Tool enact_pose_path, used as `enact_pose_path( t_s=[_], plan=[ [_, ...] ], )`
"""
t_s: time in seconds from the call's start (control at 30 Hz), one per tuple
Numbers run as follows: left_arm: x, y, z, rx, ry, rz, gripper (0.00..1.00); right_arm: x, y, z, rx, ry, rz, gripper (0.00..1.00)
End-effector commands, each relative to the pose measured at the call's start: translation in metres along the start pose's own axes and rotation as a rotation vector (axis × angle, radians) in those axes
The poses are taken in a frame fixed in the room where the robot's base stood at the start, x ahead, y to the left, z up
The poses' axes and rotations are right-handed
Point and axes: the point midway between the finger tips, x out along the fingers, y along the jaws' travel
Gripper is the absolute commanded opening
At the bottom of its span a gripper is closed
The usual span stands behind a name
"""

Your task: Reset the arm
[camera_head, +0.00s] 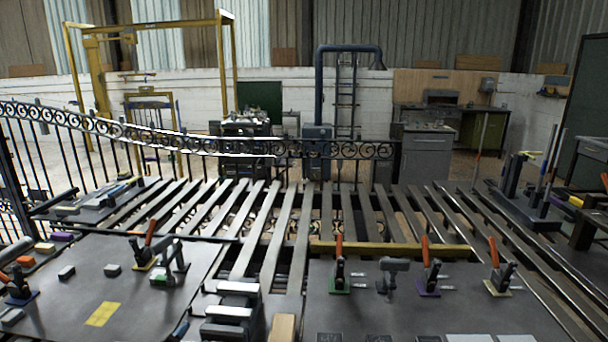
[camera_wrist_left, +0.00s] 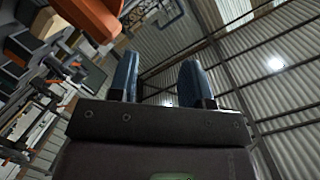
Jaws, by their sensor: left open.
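My left gripper (camera_wrist_left: 160,68) shows in the left wrist view. Its two blue fingers stand apart with nothing between them. Past the fingertips are the ribbed wall and roof, so the gripper seems to point upward, clear of the benches. Neither of my grippers shows in the head view, and my right gripper is in neither view. An orange part (camera_wrist_left: 90,15) fills the upper left of the wrist view; I cannot tell what it belongs to.
The slatted bench (camera_head: 290,225) carries dark plates with several orange-handled clamps (camera_head: 340,265). A yellow bar (camera_head: 395,250) lies across the slats. A black scroll gate (camera_head: 210,145) stands behind. A yellow frame (camera_head: 225,70) rises at the back left. The middle slats are mostly clear.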

Motion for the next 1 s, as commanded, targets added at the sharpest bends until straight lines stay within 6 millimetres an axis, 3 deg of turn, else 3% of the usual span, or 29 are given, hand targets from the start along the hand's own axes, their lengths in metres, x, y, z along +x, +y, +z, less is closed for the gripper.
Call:
enact_pose_path(
  t_s=[0.2, 0.3, 0.5, 0.7, 0.93, 1.0],
  plan=[
    [-0.076, 0.025, 0.074, -0.309, -0.4, 0.113, 0.45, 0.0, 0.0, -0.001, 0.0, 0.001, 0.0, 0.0],
    [-0.112, 0.035, 0.096, -0.415, -0.551, 0.165, 0.45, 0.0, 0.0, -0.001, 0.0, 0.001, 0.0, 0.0],
    [-0.165, 0.05, 0.119, -0.548, -0.752, 0.24, 0.45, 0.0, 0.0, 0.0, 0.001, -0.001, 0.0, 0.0],
    [-0.206, 0.06, 0.13, -0.635, -0.891, 0.298, 0.45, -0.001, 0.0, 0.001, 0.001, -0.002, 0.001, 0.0],
    [-0.245, 0.067, 0.136, -0.711, -1.015, 0.352, 0.45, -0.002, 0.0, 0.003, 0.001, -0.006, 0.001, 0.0],
    [-0.239, 0.072, 0.14, -0.712, -0.998, 0.347, 0.45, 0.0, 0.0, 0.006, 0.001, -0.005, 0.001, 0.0]
  ],
)
